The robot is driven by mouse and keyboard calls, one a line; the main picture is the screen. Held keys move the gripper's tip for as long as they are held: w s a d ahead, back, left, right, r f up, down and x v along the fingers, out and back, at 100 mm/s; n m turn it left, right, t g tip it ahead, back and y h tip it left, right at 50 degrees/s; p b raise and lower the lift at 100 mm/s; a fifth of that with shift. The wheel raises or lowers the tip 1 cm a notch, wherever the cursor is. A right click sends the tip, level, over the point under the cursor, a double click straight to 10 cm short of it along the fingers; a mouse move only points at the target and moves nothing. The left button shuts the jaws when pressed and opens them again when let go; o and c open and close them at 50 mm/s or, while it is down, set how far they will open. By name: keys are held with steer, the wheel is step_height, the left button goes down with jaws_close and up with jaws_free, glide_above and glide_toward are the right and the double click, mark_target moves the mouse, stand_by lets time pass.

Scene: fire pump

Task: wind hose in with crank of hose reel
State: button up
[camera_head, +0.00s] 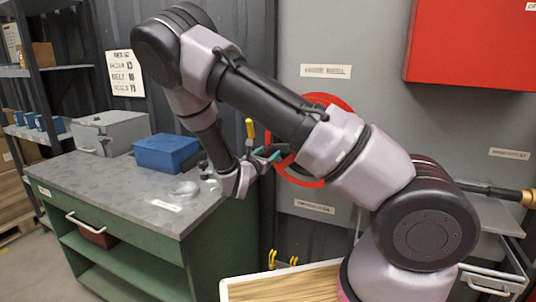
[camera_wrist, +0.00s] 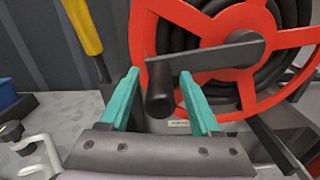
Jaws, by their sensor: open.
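The red hose reel (camera_wrist: 272,18) fills the upper right of the wrist view, with black hose (camera_wrist: 225,75) coiled in it. Its grey crank arm (camera_wrist: 218,57) runs left to a dark cylindrical handle (camera_wrist: 158,98). My gripper (camera_wrist: 160,73) is open, its teal fingers on either side of the handle, with gaps showing on both sides. Whether the handle lies fully at finger depth I cannot tell. In the head view the reel (camera_head: 304,181) is mostly hidden behind my arm, and my gripper (camera_head: 268,154) is just left of its rim. The crank is not clear there.
A yellow-handled tool (camera_wrist: 82,25) stands close left of my fingers. A green workbench (camera_head: 120,215) with a blue box (camera_head: 166,152) and a grey case (camera_head: 110,131) is at left. A red cabinet (camera_head: 470,45) hangs upper right. A wooden top (camera_head: 285,285) is below my arm.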

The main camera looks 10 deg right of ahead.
jaws_close()
stand_by(1.4)
